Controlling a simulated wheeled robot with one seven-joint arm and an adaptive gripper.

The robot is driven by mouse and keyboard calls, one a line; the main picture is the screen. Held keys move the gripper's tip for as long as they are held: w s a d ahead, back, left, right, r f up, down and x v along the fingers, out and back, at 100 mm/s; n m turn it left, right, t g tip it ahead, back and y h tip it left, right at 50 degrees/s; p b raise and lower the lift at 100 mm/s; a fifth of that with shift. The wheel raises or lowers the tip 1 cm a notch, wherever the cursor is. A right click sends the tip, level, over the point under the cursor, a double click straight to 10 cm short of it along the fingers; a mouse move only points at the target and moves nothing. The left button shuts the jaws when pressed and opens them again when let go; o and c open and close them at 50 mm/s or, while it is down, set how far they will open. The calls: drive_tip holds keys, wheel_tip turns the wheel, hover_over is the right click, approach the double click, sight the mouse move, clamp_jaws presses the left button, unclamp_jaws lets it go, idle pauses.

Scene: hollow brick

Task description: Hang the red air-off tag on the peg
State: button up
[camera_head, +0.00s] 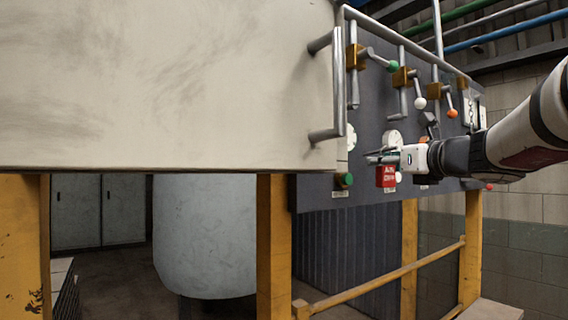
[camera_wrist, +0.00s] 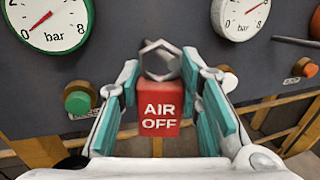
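The red tag (camera_wrist: 160,112) reads "AIR OFF" in white and hangs upright, its face toward the wrist camera. A grey six-sided piece (camera_wrist: 158,62) sits right above it, between my fingertips. My gripper (camera_wrist: 160,80) has one finger at each side of that piece, with no clear gap visible, and appears shut on it. In the head view, the tag (camera_head: 386,177) hangs just below my gripper (camera_head: 381,157) in front of the dark panel. I cannot clearly make out the peg or whether the tag touches it.
Two pressure gauges (camera_wrist: 46,22) (camera_wrist: 241,14) are on the panel. A green button (camera_wrist: 78,100) is left of my fingers and an orange-red one (camera_wrist: 304,68) right. Valve levers (camera_head: 375,57) stick out above. A large pale cabinet with a metal handle (camera_head: 338,90) stands at left.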

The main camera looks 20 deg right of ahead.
drive_tip(key=o, duration=0.4)
drive_tip(key=s+d, duration=0.1)
drive_tip(key=s, duration=1.1)
drive_tip(key=s+a+f+n+g+y, duration=0.2)
drive_tip(key=s+a+f+n+g, duration=0.15)
drive_tip(key=a+f+n, duration=0.6)
drive_tip(key=s+a+f+n+g+y, duration=0.1)
drive_tip(key=s+a+f+n+g, duration=0.1)
drive_tip(key=a+f+n+g, duration=0.5)
drive_tip(key=s+a+f+n+g+h, duration=0.1)
drive_tip(key=s+a+f+n+h, duration=0.1)
drive_tip(key=s+f+n, duration=0.3)
drive_tip(key=s+a+f+n+g+h, duration=0.1)
drive_tip(key=s+f+n+h, duration=0.1)
drive_tip(key=s+f+n, duration=0.4)
drive_tip(key=shift+a+f+n+h, duration=0.35)
drive_tip(key=shift+f+n, duration=1.25)
drive_tip(key=shift+n, duration=2.05)
